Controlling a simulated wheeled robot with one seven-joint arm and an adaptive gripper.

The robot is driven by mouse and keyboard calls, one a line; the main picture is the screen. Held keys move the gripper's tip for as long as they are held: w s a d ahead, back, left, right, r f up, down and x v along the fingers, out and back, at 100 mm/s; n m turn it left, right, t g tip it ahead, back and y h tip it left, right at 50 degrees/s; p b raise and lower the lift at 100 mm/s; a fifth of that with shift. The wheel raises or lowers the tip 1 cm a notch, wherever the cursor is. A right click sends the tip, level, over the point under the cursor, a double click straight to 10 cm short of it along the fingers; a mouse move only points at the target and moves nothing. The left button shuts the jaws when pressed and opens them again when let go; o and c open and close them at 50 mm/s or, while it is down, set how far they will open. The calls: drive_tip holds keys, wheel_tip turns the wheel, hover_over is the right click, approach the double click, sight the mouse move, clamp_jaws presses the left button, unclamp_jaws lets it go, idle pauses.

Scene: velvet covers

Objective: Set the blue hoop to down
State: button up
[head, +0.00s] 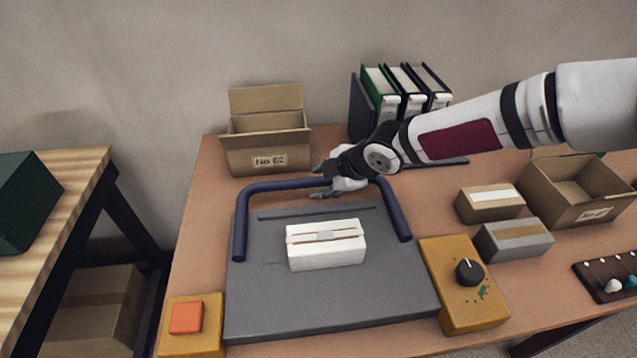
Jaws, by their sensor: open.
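The blue hoop (278,187) is a dark blue U-shaped bar on a grey base plate (330,310). Its two side legs come down to the left and right sides of the plate, and its crossbar is raised over the plate's far edge. My gripper (322,181) reaches in from the right, with its dark fingers open at the crossbar, right of its middle. The fingers appear to lie above and below the bar; I cannot tell whether they touch it. The gripper hides part of the crossbar. A white block (326,246) with a grey band sits on the plate.
An orange button box (186,318) and a yellow dial box (464,287) flank the plate. Behind stand an open carton (268,145) and several binders (399,95). Small boxes (490,204) and another open carton (578,192) are at right.

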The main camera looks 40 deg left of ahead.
drive_tip(key=v, duration=0.9)
drive_tip(key=shift+d+r, duration=0.15)
drive_tip(key=shift+d, duration=0.05)
drive_tip(key=shift+s, duration=0.1)
